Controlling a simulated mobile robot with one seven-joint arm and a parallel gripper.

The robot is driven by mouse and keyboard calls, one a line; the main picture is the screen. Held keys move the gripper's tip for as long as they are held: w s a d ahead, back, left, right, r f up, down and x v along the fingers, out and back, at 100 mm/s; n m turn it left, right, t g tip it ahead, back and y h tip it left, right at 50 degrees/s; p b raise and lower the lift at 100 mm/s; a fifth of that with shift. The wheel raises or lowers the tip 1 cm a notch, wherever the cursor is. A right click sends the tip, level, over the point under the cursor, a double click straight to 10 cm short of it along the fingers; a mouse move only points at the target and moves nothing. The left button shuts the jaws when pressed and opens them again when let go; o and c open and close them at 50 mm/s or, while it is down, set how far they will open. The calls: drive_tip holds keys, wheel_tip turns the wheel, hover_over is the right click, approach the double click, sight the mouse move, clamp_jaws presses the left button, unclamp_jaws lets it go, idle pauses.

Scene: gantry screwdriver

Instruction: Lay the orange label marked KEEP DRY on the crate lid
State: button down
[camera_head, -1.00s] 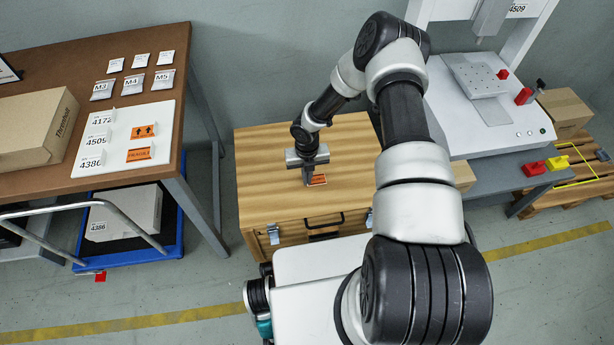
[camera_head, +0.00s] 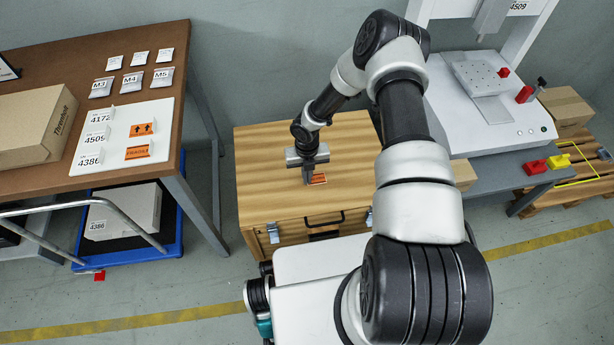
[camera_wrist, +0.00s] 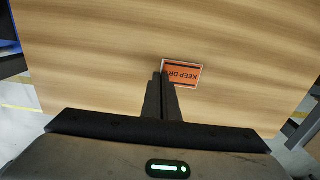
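The orange KEEP DRY label (camera_wrist: 184,74) with a pale border is at the wooden crate lid (camera_wrist: 90,65) in the wrist view. It lies flat against or just above the wood; I cannot tell which. It also shows as a small orange patch in the head view (camera_head: 319,179) on the crate lid (camera_head: 265,165). My gripper (camera_wrist: 161,76) points down at the label's left end, with its fingers close together and overlapping that edge. It appears shut on the label's edge. The fingertips (camera_head: 307,180) are low over the lid in the head view. The fingers hide the label's left end.
A brown table (camera_head: 120,50) at left holds a white board (camera_head: 80,162) with a FRAGILE label (camera_head: 138,152), an arrow label (camera_head: 142,129), several packets and a carton (camera_head: 35,125). A press machine (camera_head: 480,110) stands right. The lid around the label is clear.

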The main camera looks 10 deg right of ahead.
drive_tip(key=c, duration=2)
unclamp_jaws()
wheel_tip(320, 180, up, 17)
drive_tip(key=p, duration=0.4)
drive_tip(key=shift+r+p, duration=0.2)
drive_tip(key=shift+p, duration=0.15)
